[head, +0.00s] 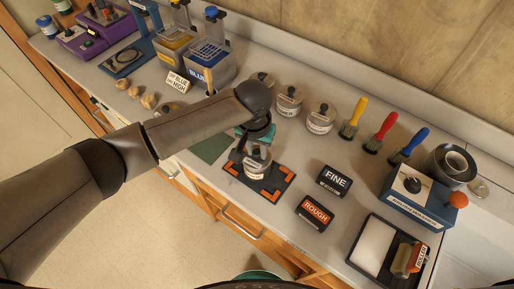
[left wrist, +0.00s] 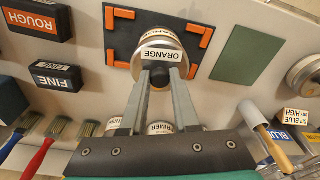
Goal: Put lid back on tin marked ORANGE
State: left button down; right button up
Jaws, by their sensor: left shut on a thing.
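The tin marked ORANGE (head: 258,166) stands on a dark mat with orange corner marks (head: 236,171). In the left wrist view the lid (left wrist: 160,54), round and metallic with an ORANGE label, covers most of the tin. My left gripper (left wrist: 160,88) is shut on the lid's black knob (left wrist: 160,77), directly at the tin. In the head view my left gripper (head: 256,138) is above the tin, and the arm partly hides the area. I cannot tell whether the lid is seated or just above the rim. My right gripper is not in view.
FINE (head: 334,181) and ROUGH (head: 315,213) blocks lie right of the mat. Other tins (head: 321,118) and yellow, red and blue brushes (head: 379,132) stand behind. A green sheet (head: 211,147) lies to the left. The counter's front edge is close to the mat.

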pick_arm(q)
jog(key=shift+p, duration=0.5)
dwell(0.4)
jog(key=shift+c, duration=0.5)
grip_release()
notch_tip(320, 180, up, 5)
jog(key=p, duration=0.5)
jog(key=shift+f+p, duration=0.2)
jog(key=shift+p, duration=0.15)
jog(key=shift+r+p, duration=1.15)
jog(key=shift+r, duration=0.05)
